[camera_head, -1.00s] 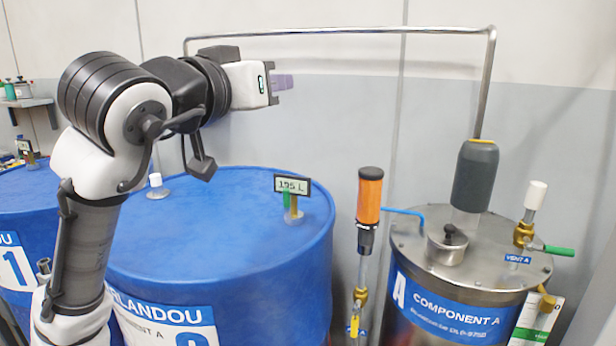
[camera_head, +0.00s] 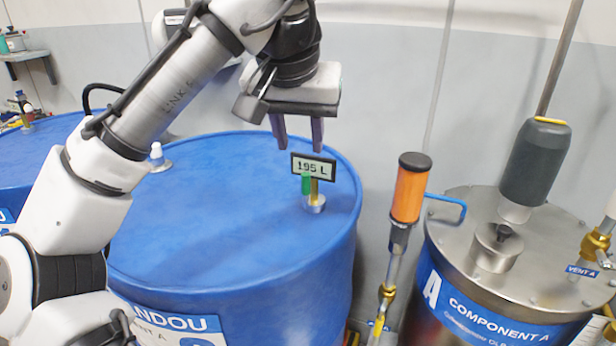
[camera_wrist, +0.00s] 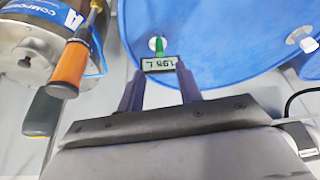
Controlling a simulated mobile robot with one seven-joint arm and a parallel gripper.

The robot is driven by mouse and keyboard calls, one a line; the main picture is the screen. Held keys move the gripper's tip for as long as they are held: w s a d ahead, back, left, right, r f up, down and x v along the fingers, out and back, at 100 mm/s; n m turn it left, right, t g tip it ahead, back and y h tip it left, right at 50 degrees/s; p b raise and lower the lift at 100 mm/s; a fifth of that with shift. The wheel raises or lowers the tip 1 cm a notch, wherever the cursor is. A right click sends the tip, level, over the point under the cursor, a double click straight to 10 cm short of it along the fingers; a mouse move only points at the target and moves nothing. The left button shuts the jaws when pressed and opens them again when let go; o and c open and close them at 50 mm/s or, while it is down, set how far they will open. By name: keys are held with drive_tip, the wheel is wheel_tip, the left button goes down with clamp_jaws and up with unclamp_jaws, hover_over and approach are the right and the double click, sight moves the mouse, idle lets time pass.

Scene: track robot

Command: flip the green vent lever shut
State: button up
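The brass vent valve (camera_head: 597,243) with its VENT A label (camera_head: 582,271) stands on the steel drum lid at the right edge of the head view. Its green lever is out of frame now; one second ago it stuck out level to the right. My gripper (camera_head: 299,142) is open and empty, fingers pointing down, above and beside the 195 L display (camera_head: 313,167) on the blue drum. In the wrist view the two fingers (camera_wrist: 160,88) are apart, with the display (camera_wrist: 159,64) in sight beyond them. My gripper is well left of the valve.
A small green part (camera_head: 306,183) sits below the display. An orange-handled tool (camera_head: 410,190) stands upright between the blue drum (camera_head: 230,215) and the steel drum (camera_head: 470,205). A dark grey cylinder (camera_head: 536,160) and a capped fitting (camera_head: 494,247) rise from the steel lid.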

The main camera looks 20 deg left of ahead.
sight(305, 177)
drive_tip(key=x, duration=1.1)
drive_tip(key=shift+w+p, duration=0.1)
drive_tip(key=shift+p, duration=0.3)
clamp_jaws()
